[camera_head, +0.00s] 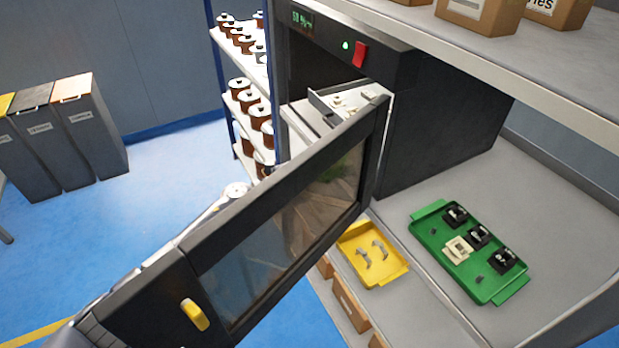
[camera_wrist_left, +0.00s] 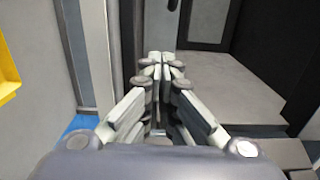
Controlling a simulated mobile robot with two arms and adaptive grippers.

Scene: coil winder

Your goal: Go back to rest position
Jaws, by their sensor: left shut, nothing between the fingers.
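My left gripper (camera_wrist_left: 162,62) shows in the left wrist view with its fingertips together and nothing between them. Ahead of it are a grey surface and dark panels. In the head view I cannot make out the left gripper; the open door hides much of that area. The coil winder (camera_head: 440,120) is a black box with a red switch and a lit green light. Its windowed door (camera_head: 290,215) stands open toward me, with a yellow handle (camera_head: 195,314) near its lower left end. My right gripper is in neither view.
A green tray (camera_head: 428,245) with black parts and a cream part lies on the grey bench. A yellow tray (camera_head: 352,270) with two grey pieces is beside it. Shelves of spools (camera_head: 255,70) stand behind the door. Bins (camera_head: 75,135) stand at left; blue floor lies between.

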